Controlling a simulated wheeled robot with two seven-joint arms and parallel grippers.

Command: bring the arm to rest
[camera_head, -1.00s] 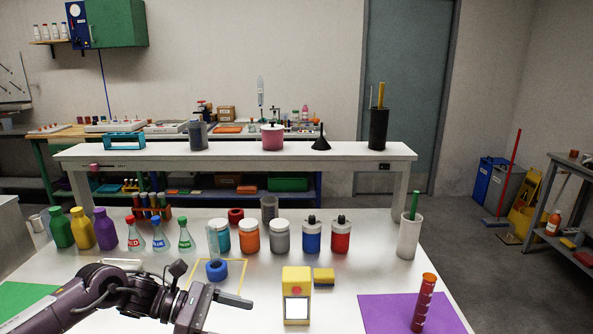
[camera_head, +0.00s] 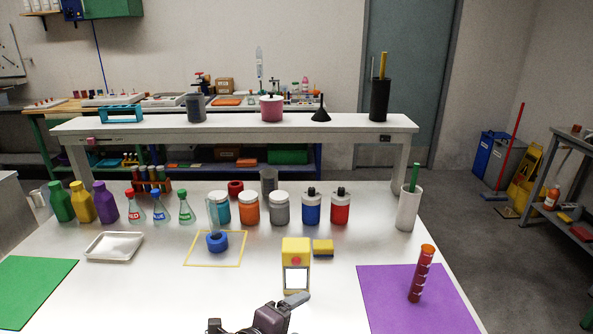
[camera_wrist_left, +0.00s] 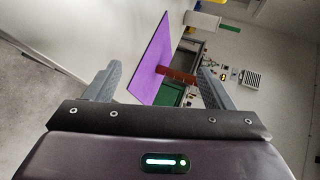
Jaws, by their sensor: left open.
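My left gripper (camera_head: 292,303) is at the front edge of the white table in the head view, low in the picture, with only part of it showing. In the left wrist view its two fingers (camera_wrist_left: 159,70) are spread apart with nothing held between them. Beyond them show the purple mat (camera_wrist_left: 152,62) and the red cylinder (camera_wrist_left: 178,75), both apart from the fingers. My right gripper is in neither view.
A yellow device (camera_head: 296,254) stands just beyond the gripper, with a sponge (camera_head: 323,247) beside it. The red cylinder (camera_head: 421,274) stands on the purple mat (camera_head: 385,290). A metal tray (camera_head: 114,247) and green mat (camera_head: 30,285) lie left. Bottles line the back.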

